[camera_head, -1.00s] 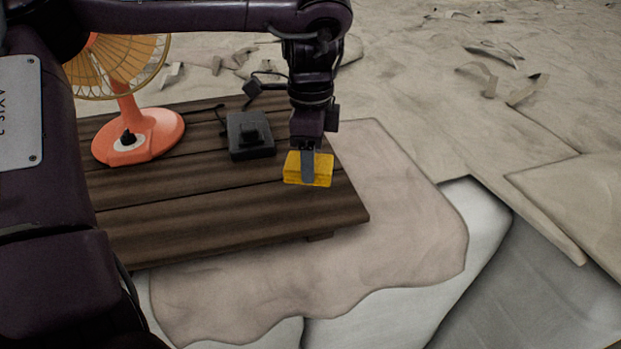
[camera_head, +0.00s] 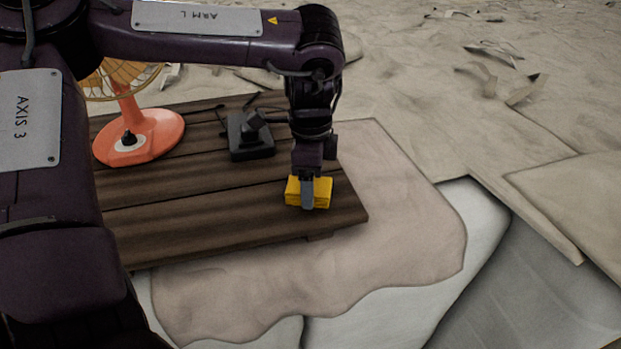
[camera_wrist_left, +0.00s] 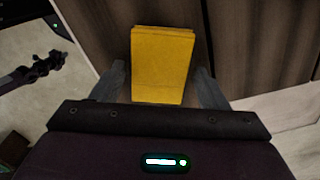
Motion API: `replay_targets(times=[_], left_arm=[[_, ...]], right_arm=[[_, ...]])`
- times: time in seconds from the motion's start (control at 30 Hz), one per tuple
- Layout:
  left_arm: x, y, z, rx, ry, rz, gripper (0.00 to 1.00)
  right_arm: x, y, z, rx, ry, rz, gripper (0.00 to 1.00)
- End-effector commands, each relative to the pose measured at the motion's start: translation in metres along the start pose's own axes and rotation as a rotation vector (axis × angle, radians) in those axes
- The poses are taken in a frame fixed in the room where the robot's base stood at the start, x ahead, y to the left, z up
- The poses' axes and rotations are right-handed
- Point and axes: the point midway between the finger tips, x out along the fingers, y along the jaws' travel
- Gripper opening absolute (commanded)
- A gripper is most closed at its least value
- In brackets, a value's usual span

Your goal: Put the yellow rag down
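The yellow rag (camera_head: 323,191) is a folded block near the right end of the dark wooden plank table (camera_head: 200,222). It looks low, at or very near the tabletop; its underside is hidden. My left gripper (camera_head: 308,194) points down around it, one finger in front of it. In the left wrist view, the rag (camera_wrist_left: 162,65) lies between the two fingers of my left gripper (camera_wrist_left: 162,72), with a narrow gap on each side, so the gripper looks slightly open. My right gripper is outside the head view; a dark arm part at the left of the wrist view may be mine.
An orange fan (camera_head: 140,138) stands on the table's left part, and a black device (camera_head: 250,140) lies behind the rag. The table's right and front edges are close to the rag. A beige cloth (camera_head: 400,240) spreads beyond them. Bare planks lie left of the rag.

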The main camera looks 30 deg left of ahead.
Motion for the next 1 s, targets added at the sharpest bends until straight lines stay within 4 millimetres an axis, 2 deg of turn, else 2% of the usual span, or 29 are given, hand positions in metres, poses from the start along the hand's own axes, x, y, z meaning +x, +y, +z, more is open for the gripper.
replay_targets(times=[0.3, 0.43, 0.47, 0.57, 0.73, 1.0], left_arm=[[-0.001, 0.0, 0.0, 0.0, 0.0, 0.0, 0.75], [-0.008, 0.0, 0.0, 0.0, 0.001, 0.0, 0.75], [-0.009, -0.001, 0.0, 0.0, 0.001, -0.003, 0.75], [-0.026, -0.001, -0.001, 0.0, 0.001, -0.006, 0.75], [-0.065, -0.001, -0.001, -0.001, 0.002, -0.007, 0.75], [-0.114, -0.001, 0.0, 0.0, -0.001, -0.004, 0.75]], right_arm=[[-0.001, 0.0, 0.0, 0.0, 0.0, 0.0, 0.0], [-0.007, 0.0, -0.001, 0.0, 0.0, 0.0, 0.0], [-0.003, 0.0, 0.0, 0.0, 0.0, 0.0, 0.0], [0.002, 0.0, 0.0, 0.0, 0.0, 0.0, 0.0], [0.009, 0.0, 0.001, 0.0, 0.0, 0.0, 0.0], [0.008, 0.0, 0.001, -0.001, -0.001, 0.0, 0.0]])
